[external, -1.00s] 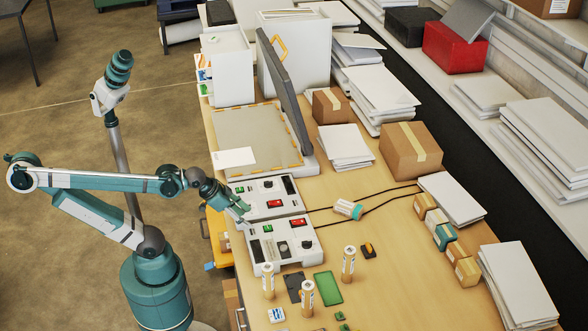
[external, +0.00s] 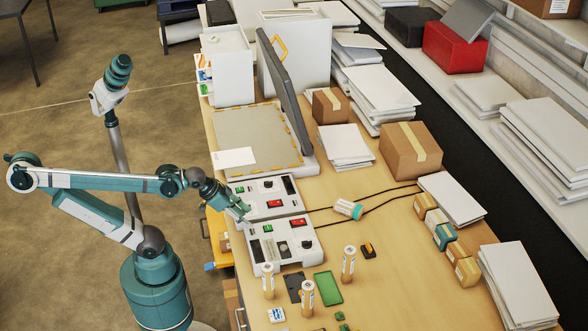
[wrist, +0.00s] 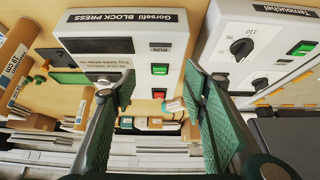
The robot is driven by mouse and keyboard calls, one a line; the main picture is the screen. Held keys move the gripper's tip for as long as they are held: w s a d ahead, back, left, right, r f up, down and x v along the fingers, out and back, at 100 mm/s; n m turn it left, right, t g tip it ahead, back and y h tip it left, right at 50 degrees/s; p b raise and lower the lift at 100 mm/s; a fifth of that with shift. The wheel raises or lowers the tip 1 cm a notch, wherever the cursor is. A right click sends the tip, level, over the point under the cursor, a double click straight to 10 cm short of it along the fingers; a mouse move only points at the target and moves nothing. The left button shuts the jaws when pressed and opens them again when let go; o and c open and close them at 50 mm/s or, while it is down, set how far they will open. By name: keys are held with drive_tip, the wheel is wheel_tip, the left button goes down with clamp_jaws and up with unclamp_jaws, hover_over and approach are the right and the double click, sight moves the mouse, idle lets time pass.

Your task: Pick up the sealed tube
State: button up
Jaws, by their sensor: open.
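Several tan cardboard tubes with white labels stand upright near the front of the bench: a left tube (external: 268,281), a middle tube (external: 307,299) and a right tube (external: 348,265). I cannot tell which is sealed. Tan tubes (wrist: 14,72) also show at the left edge of the wrist view. A white and teal cylinder (external: 348,209) lies on its side by the black cables. My gripper (external: 243,212) hangs over the control boxes, apart from all the tubes. In the wrist view my gripper (wrist: 160,84) is open, with nothing between its fingers.
Two white control boxes, a rear one (external: 265,196) and a front one (external: 284,243), stand below my gripper. A green tray (external: 327,288) and small dark pieces lie among the tubes. Small cartons (external: 444,236) line the right side. The bench between the cylinder and the cartons is mostly clear.

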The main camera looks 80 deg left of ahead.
sight(266, 264)
drive_tip(key=shift+r, duration=0.1)
